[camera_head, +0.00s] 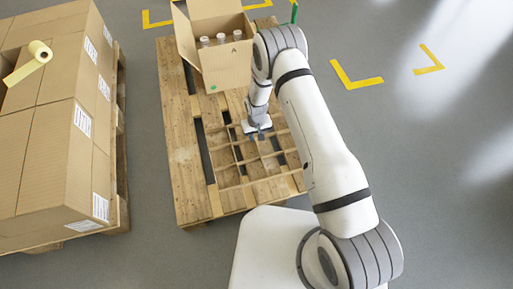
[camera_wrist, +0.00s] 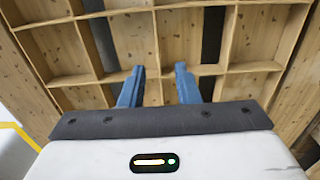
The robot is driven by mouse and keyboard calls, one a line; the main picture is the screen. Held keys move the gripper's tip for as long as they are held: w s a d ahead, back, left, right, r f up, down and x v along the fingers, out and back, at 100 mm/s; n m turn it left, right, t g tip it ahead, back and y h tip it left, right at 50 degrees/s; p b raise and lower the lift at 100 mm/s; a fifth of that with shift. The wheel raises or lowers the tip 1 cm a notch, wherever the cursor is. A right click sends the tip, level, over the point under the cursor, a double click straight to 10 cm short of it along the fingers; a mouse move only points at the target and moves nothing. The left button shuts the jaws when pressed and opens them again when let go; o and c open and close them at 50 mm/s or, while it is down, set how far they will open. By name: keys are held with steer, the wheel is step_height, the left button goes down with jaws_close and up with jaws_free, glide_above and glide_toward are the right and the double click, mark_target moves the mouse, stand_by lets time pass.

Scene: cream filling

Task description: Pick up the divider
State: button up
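The divider (camera_head: 243,162), a light brown grid of crossing thin walls, lies on the wooden pallet below my gripper. In the wrist view the divider (camera_wrist: 254,67) fills the upper part, with pallet boards and dark gaps showing through its cells. My gripper (camera_wrist: 158,72) points down at it, its two blue fingers spread apart. A divider wall shows between the fingers, with space on both sides. I cannot tell whether the fingertips reach below the wall's top edge. In the head view my gripper (camera_head: 260,135) is over the divider's far part.
An open cardboard box (camera_head: 226,66) with several bottles (camera_head: 221,39) stands at the pallet's far end, close to my arm. Stacked closed boxes (camera_head: 60,130) with a yellow tape roll (camera_head: 40,51) on top stand at left. Pallet boards (camera_head: 183,150) left of the divider are clear.

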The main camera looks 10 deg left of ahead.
mark_target(257, 148)
steer(key=f+b, duration=0.1)
steer(key=f, duration=0.4)
steer(key=f+b, duration=0.1)
steer(key=f, duration=0.1)
steer(key=shift+s+d+f+b, duration=0.15)
steer(key=shift+s+d+b, duration=0.05)
steer(key=shift+d+b, duration=0.15)
steer(key=shift+c, duration=0.2)
jaws_close()
